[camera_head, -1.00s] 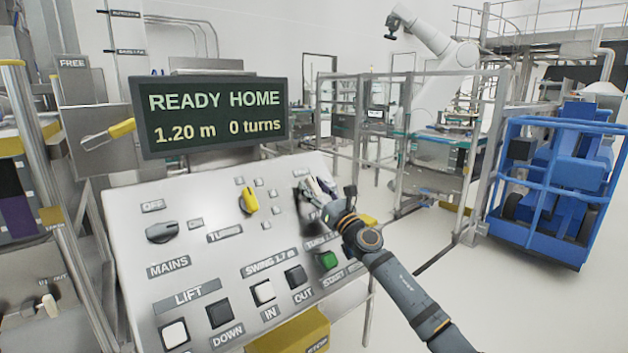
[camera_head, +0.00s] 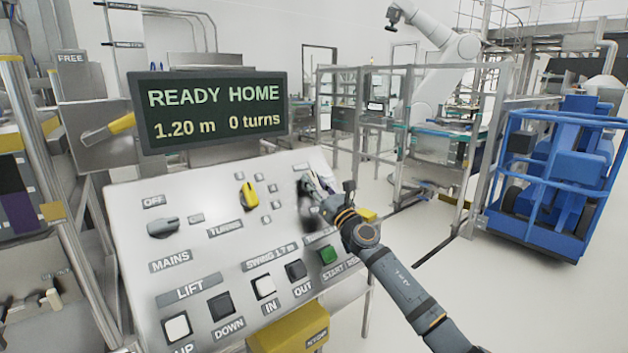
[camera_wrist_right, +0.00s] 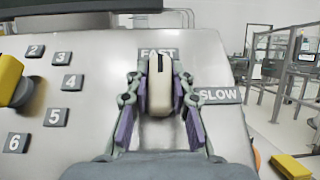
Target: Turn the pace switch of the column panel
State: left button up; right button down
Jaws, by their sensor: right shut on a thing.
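The column panel (camera_head: 130,215) is a tilted pale grey board with switches and buttons. Its pace switch (camera_wrist_right: 160,88) is a cream knob in the right wrist view, with a dark mark at its upper end towards the FAST label (camera_wrist_right: 158,54). The SLOW label (camera_wrist_right: 219,96) lies to its right. My right gripper (camera_wrist_right: 160,92) is shut on the knob, one finger on each side. In the head view my right gripper (camera_head: 310,188) is at the panel's upper right and hides the knob. My left gripper is not in view.
A yellow turns knob (camera_head: 249,196) and numbered labels (camera_wrist_right: 57,117) lie left of the gripper. A grey mains knob (camera_head: 163,228) is further left. A green start button (camera_head: 327,254) sits below the right wrist. A display (camera_head: 210,112) above reads READY HOME, 1.20 m, 0 turns.

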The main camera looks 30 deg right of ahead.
jog(key=m+g+h+p, duration=0.2)
jog(key=m+h+p, duration=0.3)
jog(key=m, duration=0.1)
jog(key=m+g+h+p, duration=0.2)
jog(key=m+h+p, duration=0.3)
jog(key=p, duration=0.1)
jog(key=shift+m+h, duration=0.4)
jog(key=m+g+h+p, duration=0.1)
jog(key=m+g+p, duration=0.1)
jog(key=m+g, duration=0.1)
jog(key=m+g+h+p, duration=0.2)
jog(key=m+g, duration=0.2)
jog(key=shift+f+m+g+h+p, duration=0.1)
jog(key=shift+m+g+h+p, duration=0.2)
jog(key=shift+p, duration=0.05)
jog(key=m+g+p, duration=0.2)
jog(key=m+g, duration=0.1)
jog(key=shift+s+f+g, duration=0.1)
jog(key=shift+g, duration=0.2)
jog(key=shift+f+m+g+p, duration=0.1)
jog(key=shift+m+g+p, duration=0.4)
jog(key=shift+m, duration=0.1)
jog(key=shift+f, duration=0.1)
jog(key=c, duration=1.2)
grip_release()
jog(key=shift+s, duration=0.1)
jog(key=shift+o, duration=0.2)
jog(key=shift+w, duration=0.2)
